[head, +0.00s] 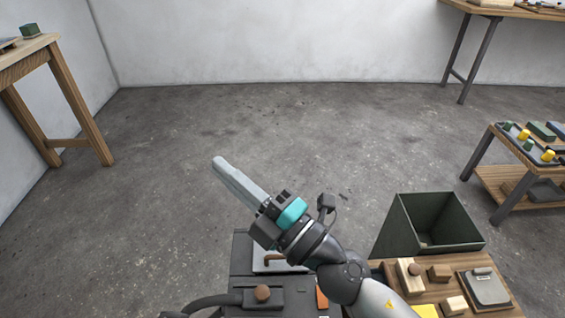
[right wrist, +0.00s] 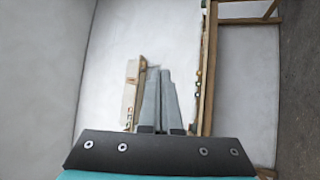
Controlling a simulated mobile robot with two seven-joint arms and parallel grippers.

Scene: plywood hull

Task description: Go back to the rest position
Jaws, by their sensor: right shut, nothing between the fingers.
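My right gripper (head: 222,165) shows in the head view, its arm coming up from the bottom right. Its long grey fingers are shut together and point up and left over bare floor, with nothing between them. In the right wrist view the fingers (right wrist: 160,85) lie side by side, pointing away from the camera, with a pale wall and wooden furniture behind them. My left gripper is in neither view.
A dark open bin (head: 435,225) stands at right beside a low wooden surface (head: 393,275) with blocks and a grey device (head: 485,288). A small table (head: 497,140) stands further right. A wooden table (head: 75,90) is at far left. The middle floor (head: 300,140) is clear.

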